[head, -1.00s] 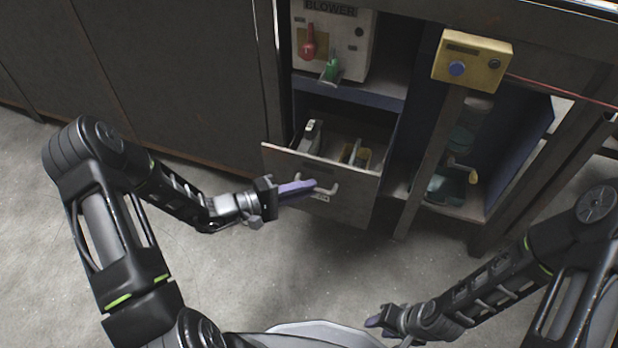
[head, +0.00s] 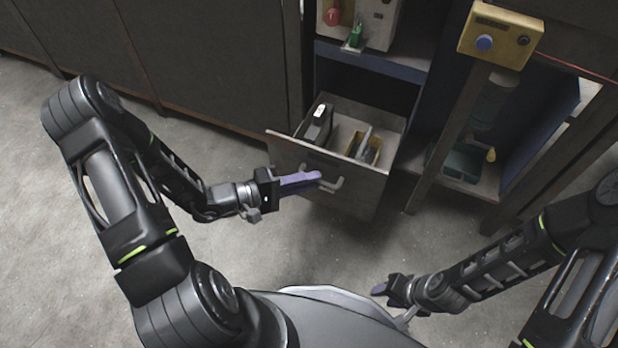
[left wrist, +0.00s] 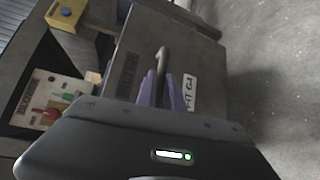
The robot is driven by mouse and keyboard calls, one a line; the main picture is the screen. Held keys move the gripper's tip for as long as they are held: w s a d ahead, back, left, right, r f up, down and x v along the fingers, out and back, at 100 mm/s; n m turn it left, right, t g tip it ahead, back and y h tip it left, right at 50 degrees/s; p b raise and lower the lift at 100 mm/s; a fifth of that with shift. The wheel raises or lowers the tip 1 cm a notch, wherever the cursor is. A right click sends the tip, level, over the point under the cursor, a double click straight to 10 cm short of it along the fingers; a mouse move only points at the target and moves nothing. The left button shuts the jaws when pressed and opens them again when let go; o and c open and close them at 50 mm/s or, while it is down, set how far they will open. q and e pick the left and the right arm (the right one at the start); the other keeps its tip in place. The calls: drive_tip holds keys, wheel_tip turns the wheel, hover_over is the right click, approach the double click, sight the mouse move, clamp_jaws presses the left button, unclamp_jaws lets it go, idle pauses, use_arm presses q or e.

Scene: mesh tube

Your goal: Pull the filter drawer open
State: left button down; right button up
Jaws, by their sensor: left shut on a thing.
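The filter drawer (head: 300,153) stands pulled out of the cabinet, and dark and yellowish items show inside it. In the left wrist view its front (left wrist: 200,62) carries a white label. My left gripper (head: 318,177) is shut on the drawer handle (head: 338,184). The purple fingers (left wrist: 166,92) sit on either side of the handle bar (left wrist: 162,60) in the left wrist view. My right gripper (head: 380,289) hangs low over the floor, away from the drawer; its finger gap cannot be made out.
The blower box (head: 375,22) with red and green switches sits on the shelf above the drawer. A yellow box (head: 500,36) with a blue button is fixed to the post at right. Bare concrete floor (head: 300,245) lies in front of the drawer.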

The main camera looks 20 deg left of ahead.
use_arm(q)
drive_tip(key=c, duration=1.5)
unclamp_jaws()
drive_tip(key=shift+o, duration=0.2)
drive_tip(key=shift+a, duration=0.1)
drive_tip(key=p+v, duration=0.1)
drive_tip(key=v, duration=0.6)
drive_tip(key=shift+s+a, duration=0.25)
drive_tip(key=shift+a, duration=0.05)
drive_tip(key=shift+r, duration=0.1)
